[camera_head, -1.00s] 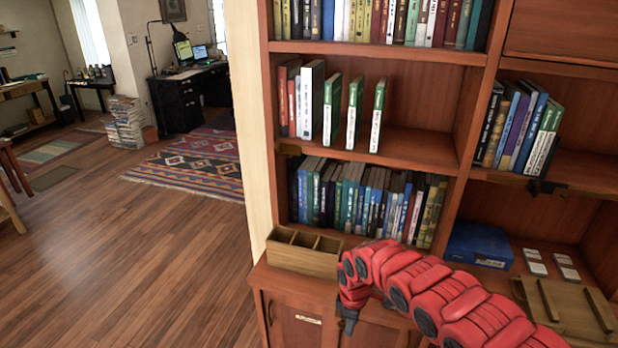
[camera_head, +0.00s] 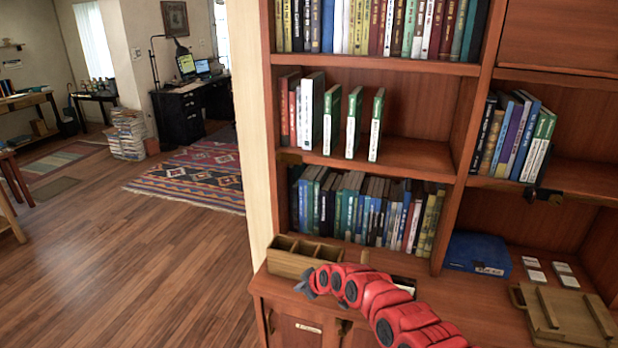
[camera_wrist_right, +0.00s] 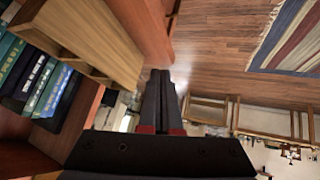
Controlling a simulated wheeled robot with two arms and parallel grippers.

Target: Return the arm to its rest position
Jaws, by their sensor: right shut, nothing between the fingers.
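My right arm is red and comes in from the bottom right in the head view. Its gripper (camera_head: 305,287) is at the arm's left end, over the front left of the cabinet top, just in front of the wooden compartment box. In the right wrist view the dark fingers (camera_wrist_right: 158,88) lie together with nothing between them. My left gripper is not in view.
The wooden compartment box (camera_head: 290,262) stands close behind the gripper. Book rows fill the bookcase (camera_head: 370,62) behind. A blue box (camera_head: 478,254), white cards (camera_head: 534,264) and a wooden crate lid (camera_head: 565,318) lie right. Open floor (camera_head: 140,260) is at left.

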